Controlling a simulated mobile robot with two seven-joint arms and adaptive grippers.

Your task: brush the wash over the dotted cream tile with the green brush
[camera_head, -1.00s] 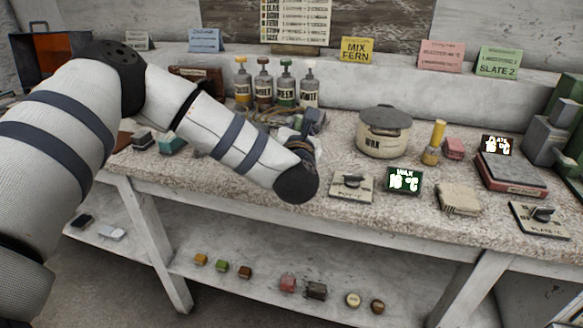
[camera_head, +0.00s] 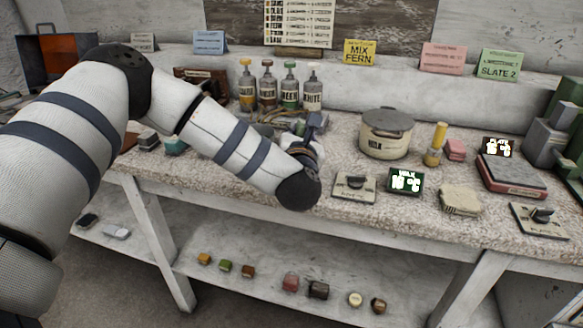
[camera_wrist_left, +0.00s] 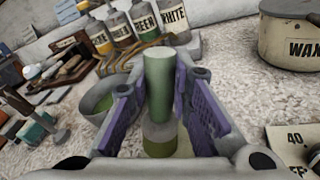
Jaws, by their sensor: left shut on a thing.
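My left gripper (camera_wrist_left: 160,85) is shut on the green brush (camera_wrist_left: 158,80), whose thick green handle stands between the purple finger pads in the left wrist view. A wider, paler part of the brush shows below the handle. In the head view my forearm hides most of this gripper and the brush. My right gripper is not in view.
A lidded WAX pot (camera_head: 386,141), a yellow-handled brush (camera_head: 437,143) and a hot plate (camera_head: 512,174) stand on the bench to the right. Labelled bottles (camera_head: 290,90) stand behind the gripper. Dial plates (camera_head: 355,187) and a green display (camera_head: 406,181) line the front.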

